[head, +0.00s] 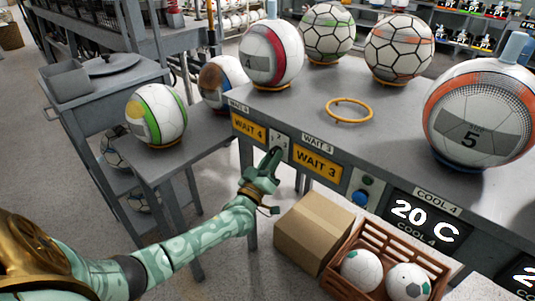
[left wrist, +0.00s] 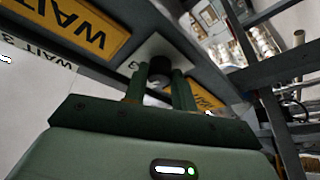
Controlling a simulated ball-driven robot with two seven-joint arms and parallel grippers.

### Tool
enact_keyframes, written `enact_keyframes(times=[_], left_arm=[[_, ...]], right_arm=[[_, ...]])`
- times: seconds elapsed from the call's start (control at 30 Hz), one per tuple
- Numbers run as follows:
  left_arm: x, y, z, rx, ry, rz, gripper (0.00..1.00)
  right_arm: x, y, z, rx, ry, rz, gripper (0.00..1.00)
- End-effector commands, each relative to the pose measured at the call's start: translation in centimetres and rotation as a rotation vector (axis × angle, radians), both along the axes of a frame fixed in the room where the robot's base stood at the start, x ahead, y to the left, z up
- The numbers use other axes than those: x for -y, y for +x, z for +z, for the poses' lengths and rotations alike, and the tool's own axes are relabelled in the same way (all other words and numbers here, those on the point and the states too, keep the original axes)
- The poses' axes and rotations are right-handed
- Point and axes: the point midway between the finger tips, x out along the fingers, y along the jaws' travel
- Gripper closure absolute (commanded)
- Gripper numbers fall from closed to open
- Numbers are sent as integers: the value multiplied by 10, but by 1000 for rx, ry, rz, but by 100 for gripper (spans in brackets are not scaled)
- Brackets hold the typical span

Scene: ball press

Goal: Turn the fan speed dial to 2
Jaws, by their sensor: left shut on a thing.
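The fan speed dial is a small dark round knob (left wrist: 160,68) on a white plate (left wrist: 150,48) in the left wrist view. In the head view its plate (head: 280,141) sits on the bench front between the WAIT 4 and WAIT 3 signs, with small digits on it. My left gripper (head: 273,156) is at the plate, with its fingers hiding the knob there. In the left wrist view the fingers of my left gripper (left wrist: 160,80) are closed on both sides of the knob. The dial's setting cannot be read. My right gripper is not in view.
Yellow WAIT 4 (head: 249,127) and WAIT 3 (head: 317,163) signs flank the dial. A blue knob (head: 361,198) is further right. A cardboard box (head: 312,231) and a brown crate (head: 345,257) with balls stand below. Several balls stand on the bench (head: 320,85); a side table (head: 160,160) is left.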

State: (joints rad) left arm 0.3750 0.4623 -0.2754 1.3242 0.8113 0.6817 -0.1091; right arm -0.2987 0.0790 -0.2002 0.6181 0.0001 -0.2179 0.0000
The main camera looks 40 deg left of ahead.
Motion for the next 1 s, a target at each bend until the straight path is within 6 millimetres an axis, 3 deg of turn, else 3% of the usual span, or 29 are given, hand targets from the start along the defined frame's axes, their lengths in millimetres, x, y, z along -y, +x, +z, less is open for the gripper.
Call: enact_keyframes(times=[0.4,0.97,1.0], left_arm=[[2,0,2,-17,-206,0,96],[2,0,0,-22,-240,1,96],[2,0,0,-22,-240,1,71]], right_arm=[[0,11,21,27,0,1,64],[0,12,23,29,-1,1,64],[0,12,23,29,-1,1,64]])
